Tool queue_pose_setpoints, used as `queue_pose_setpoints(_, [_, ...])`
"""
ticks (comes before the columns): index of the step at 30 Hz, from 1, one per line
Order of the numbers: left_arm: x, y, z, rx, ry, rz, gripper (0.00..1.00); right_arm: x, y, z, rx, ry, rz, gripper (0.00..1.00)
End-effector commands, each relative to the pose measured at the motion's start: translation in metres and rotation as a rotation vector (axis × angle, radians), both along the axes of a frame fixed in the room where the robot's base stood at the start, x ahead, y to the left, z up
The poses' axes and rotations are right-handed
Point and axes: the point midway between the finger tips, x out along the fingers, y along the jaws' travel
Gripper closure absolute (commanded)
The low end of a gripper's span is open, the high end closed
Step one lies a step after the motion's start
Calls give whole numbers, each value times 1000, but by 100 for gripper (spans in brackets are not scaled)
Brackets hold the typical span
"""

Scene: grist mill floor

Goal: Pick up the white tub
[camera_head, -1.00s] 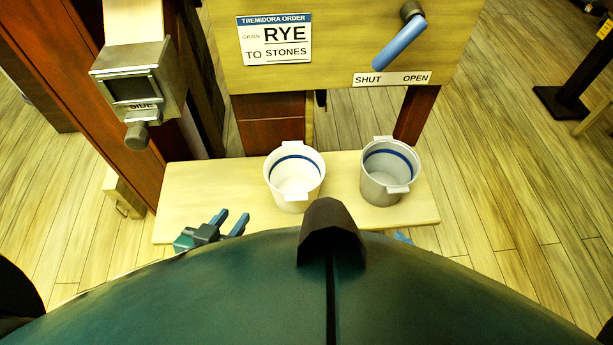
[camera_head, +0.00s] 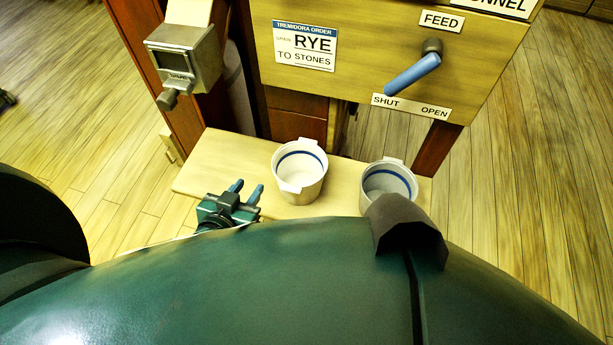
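The white tub (camera_head: 300,172), with a blue band inside and small handle tabs, stands upright on the pale wooden bench (camera_head: 215,164). My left gripper (camera_head: 246,190) is at the bench's front edge, left of and nearer than the white tub. Its two blue fingers are apart with nothing between them, and it does not touch the tub. My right gripper does not show.
A wooden panel (camera_head: 365,75) with a blue lever (camera_head: 412,75) and labels rises behind the bench. A metal spout box (camera_head: 184,60) hangs at the upper left. The bench is bare left of the white tub. Plank floor lies open on both sides.

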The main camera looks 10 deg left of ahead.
Motion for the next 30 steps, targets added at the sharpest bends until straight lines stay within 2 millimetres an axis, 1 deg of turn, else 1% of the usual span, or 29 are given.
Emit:
queue_pose_setpoints(2, [3, 1, 0, 1, -1, 3, 69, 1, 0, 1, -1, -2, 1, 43])
queue_pose_setpoints(5, [14, 0, -5, 1, -3, 4, 69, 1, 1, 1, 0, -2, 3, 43])
queue_pose_setpoints(9, [39, -1, -15, 0, -5, 3, 69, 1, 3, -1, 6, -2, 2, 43])
queue_pose_setpoints(13, [60, -2, -24, 0, -3, 3, 69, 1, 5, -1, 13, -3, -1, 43])
queue_pose_setpoints(15, [67, -2, -28, 0, -3, 3, 69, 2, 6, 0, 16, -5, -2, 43])
queue_pose_setpoints(22, [82, -5, -35, 0, -2, 3, 69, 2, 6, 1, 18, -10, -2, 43])
queue_pose_setpoints(27, [105, -12, -48, 0, -3, 2, 69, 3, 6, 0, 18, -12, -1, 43])
queue_pose_setpoints(30, [115, -11, -52, 1, -2, 2, 69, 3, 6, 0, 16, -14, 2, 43])
